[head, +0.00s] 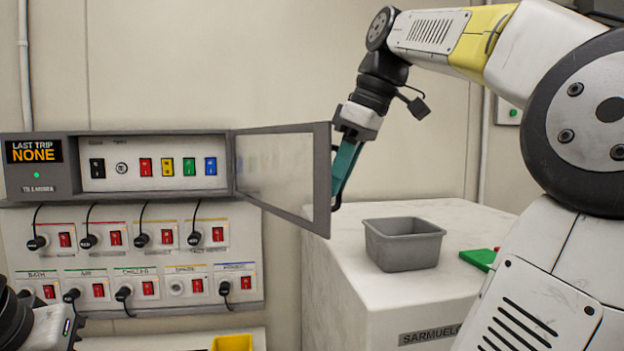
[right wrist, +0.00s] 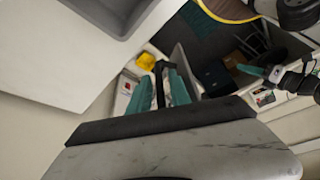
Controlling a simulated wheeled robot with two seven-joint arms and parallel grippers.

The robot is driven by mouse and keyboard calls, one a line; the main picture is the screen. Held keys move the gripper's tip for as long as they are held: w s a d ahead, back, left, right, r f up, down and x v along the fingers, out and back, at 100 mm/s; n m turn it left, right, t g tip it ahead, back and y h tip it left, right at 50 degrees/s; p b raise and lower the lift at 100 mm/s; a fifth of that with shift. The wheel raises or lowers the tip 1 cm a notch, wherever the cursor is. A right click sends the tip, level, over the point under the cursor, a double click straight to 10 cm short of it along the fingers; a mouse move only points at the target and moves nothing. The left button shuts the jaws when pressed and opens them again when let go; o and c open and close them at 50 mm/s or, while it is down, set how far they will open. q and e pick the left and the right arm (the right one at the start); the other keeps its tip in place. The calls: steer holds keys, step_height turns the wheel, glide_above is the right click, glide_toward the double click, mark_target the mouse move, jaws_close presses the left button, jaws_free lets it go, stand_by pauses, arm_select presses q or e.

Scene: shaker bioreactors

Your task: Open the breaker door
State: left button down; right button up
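The breaker door (head: 322,180) is a grey-framed, see-through panel. It is swung out from the right side of the breaker box (head: 150,195), standing well open with the switches uncovered. My right gripper (head: 343,178) has teal fingers pointing down at the door's free outer edge, on its right side. In the right wrist view the two teal fingers (right wrist: 161,95) are apart with a dark piece between them; whether they touch the door is unclear. My left arm enters low at the left of the head view. The left gripper (right wrist: 262,73) shows small in the right wrist view.
A grey open bin (head: 404,225) stands on a white marbled block (head: 345,285) right of the door, with a green object (head: 480,259) beside it. A panel of plugs and red switches (head: 130,255) is below the box. A yellow container (head: 233,343) is at the bottom.

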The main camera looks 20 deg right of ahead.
steer(key=shift+o, duration=0.2)
steer(key=v, duration=0.7)
steer(key=shift+r, duration=0.35)
steer(key=shift+s+d, duration=0.1)
steer(key=shift+s, duration=0.1)
